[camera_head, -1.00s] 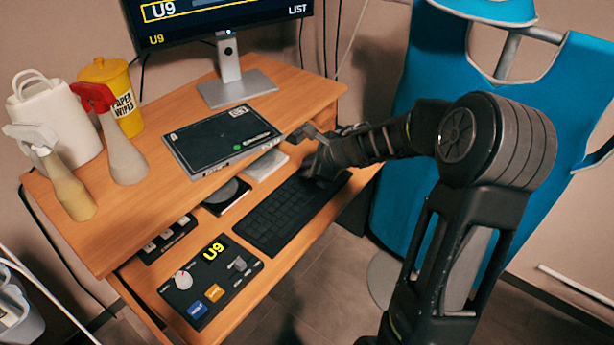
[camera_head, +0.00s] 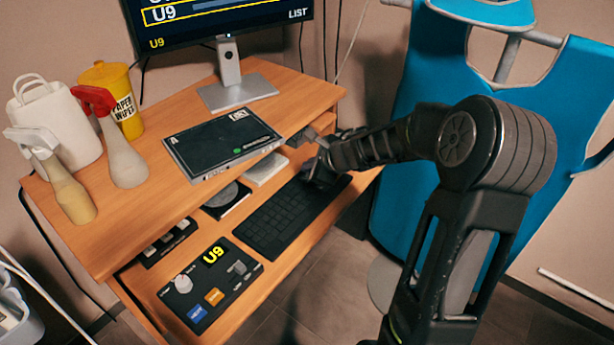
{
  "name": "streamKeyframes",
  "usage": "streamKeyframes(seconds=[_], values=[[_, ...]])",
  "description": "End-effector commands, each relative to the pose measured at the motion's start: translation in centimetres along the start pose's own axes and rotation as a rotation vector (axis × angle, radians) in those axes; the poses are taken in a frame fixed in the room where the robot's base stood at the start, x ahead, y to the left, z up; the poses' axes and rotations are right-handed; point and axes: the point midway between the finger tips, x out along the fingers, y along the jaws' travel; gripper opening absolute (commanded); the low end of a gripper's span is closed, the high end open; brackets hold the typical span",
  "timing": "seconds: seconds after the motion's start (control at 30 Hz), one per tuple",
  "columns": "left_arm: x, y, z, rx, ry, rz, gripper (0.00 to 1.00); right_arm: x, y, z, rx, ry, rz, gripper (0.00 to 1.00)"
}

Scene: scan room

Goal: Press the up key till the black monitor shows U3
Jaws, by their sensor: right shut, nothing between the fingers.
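The black monitor (camera_head: 218,36) at the top shows U9 in yellow at its lower left and U9 in a yellow-framed row. The word LIST is at its lower right. The black keyboard (camera_head: 290,216) lies on the lower shelf. My right gripper (camera_head: 317,179) is shut and empty at the keyboard's far right end, and hides the keys there. I cannot tell whether its fingertips touch a key, and the up key cannot be made out. My left gripper is out of view.
A control box (camera_head: 212,283) with a yellow U9 display sits at the front of the lower shelf (camera_head: 150,292). A dark flat device (camera_head: 222,142), spray bottles and a yellow wiper tub (camera_head: 122,92) stand on the upper desk. A blue apron (camera_head: 400,130) hangs at right.

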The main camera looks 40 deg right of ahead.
Motion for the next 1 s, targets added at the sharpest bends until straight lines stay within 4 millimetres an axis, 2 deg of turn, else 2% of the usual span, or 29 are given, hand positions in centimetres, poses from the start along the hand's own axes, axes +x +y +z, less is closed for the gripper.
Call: streamKeyframes(seconds=[0.77,1.0], values=[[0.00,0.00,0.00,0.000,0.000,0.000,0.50,0.00,0.00,0.00,0.000,0.000,0.000,0.00],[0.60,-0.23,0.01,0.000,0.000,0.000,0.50,0.42,0.31,-0.29,0.000,0.000,0.000,0.00]])
